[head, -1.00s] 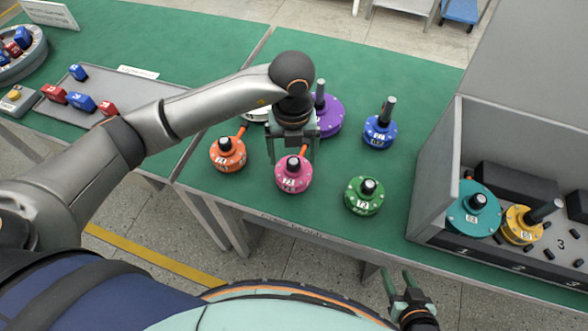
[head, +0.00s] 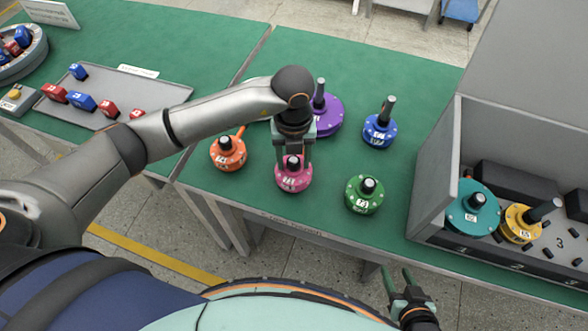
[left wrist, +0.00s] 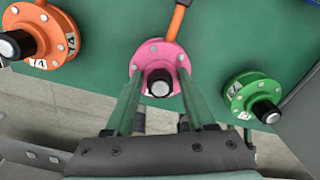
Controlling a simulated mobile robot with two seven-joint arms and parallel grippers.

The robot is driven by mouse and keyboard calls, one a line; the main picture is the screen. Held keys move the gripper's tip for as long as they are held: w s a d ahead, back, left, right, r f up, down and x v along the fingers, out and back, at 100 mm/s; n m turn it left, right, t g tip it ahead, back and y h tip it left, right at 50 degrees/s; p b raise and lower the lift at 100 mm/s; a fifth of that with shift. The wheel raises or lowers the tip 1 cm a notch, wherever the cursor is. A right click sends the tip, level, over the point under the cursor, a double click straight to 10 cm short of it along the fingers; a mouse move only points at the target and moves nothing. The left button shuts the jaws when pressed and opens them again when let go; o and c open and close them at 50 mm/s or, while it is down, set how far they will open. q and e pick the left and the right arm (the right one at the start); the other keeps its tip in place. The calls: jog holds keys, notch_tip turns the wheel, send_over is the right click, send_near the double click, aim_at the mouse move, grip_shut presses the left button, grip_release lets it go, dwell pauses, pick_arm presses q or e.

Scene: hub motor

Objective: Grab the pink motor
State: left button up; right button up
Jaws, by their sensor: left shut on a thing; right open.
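The pink motor (head: 293,179) stands upright near the front edge of the green table, with a dark, light-tipped shaft stub. My left gripper (head: 293,158) points down over it from behind and is shut on it, its fingers on either side of the central hub. The left wrist view also shows the pink motor (left wrist: 160,54) between the two green fingers. The exact contact points are partly hidden. My right gripper (head: 398,282) is open and empty, low at the front, off the table edge.
Close by stand an orange motor (head: 228,155) to the left, a green motor (head: 363,196) to the right, and purple (head: 328,118) and blue (head: 379,132) motors behind. A grey-walled bin (head: 432,175) at right holds teal (head: 472,212) and yellow motors. A tray (head: 135,100) lies left.

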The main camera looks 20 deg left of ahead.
pick_arm(q)
grip_shut()
jog(key=shift+w+r, duration=0.1)
dwell(0.4)
